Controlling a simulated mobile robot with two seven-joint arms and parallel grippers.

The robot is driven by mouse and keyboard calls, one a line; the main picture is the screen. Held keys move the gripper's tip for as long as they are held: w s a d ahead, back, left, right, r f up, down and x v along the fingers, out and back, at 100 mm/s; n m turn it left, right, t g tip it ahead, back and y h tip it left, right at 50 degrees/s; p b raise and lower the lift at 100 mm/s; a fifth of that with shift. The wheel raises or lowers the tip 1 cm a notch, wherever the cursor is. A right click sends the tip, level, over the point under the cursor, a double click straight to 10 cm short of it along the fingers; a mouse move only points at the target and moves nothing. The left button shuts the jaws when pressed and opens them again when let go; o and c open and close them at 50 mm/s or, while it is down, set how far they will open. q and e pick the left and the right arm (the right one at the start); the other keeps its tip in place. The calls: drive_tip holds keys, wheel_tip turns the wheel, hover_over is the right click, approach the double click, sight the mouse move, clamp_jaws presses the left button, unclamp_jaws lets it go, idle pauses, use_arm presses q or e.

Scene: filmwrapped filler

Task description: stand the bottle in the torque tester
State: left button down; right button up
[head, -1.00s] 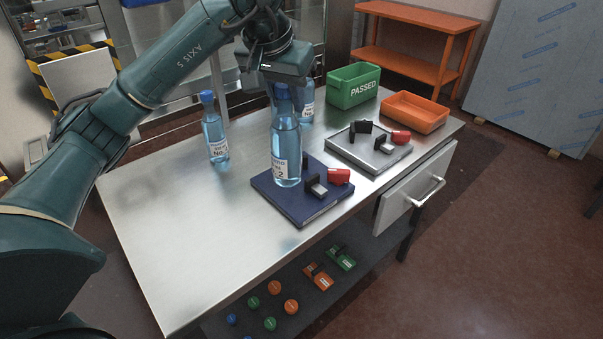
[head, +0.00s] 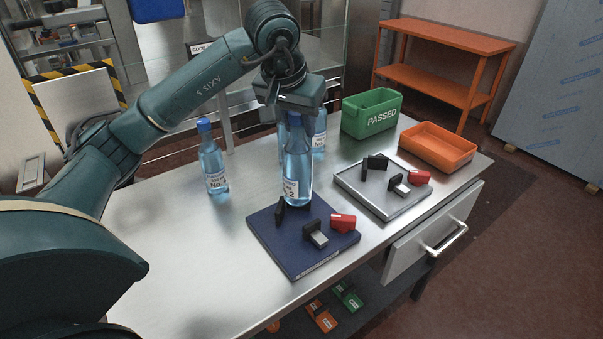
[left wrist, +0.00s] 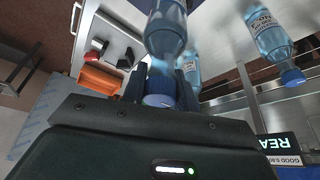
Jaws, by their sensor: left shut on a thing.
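My left gripper (head: 297,112) is shut on the blue-capped clear blue bottle labelled 2 (head: 297,170), gripping it near the top. The bottle hangs upright, its base near the back edge of a dark blue tester plate (head: 290,255); whether it touches is unclear. That plate carries black jaw blocks (head: 316,234) and a red part (head: 343,222). A similar silver-plated device (head: 375,202) stands to the right; I cannot tell which one is the torque tester. In the left wrist view the held bottle (left wrist: 165,35) extends away from the gripper (left wrist: 163,90). My right gripper is out of view.
One bottle (head: 213,165) stands to the left on the steel table (head: 190,255), another (head: 319,132) close behind the held one. A green PASSED bin (head: 370,113) and an orange tray (head: 438,147) stand at the back right. The front left table is clear.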

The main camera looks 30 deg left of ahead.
sight(299, 153)
use_arm(q)
wheel_tip(299, 153, down, 2)
drive_tip(key=shift+s+f, duration=0.1)
wheel_tip(299, 153, down, 4)
drive_tip(key=shift+f, duration=0.15)
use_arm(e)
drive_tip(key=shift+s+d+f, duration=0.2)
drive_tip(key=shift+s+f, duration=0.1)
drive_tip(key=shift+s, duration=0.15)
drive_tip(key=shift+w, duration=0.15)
use_arm(q)
drive_tip(key=c, duration=1.5)
unclamp_jaws()
drive_tip(key=shift+f, duration=0.2)
drive_tip(key=shift+c, duration=0.2)
drive_tip(key=o, duration=0.5)
drive_tip(key=shift+c, duration=0.2)
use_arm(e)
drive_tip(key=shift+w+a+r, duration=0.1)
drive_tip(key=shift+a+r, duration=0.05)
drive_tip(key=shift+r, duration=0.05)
use_arm(q)
drive_tip(key=shift+r, duration=0.1)
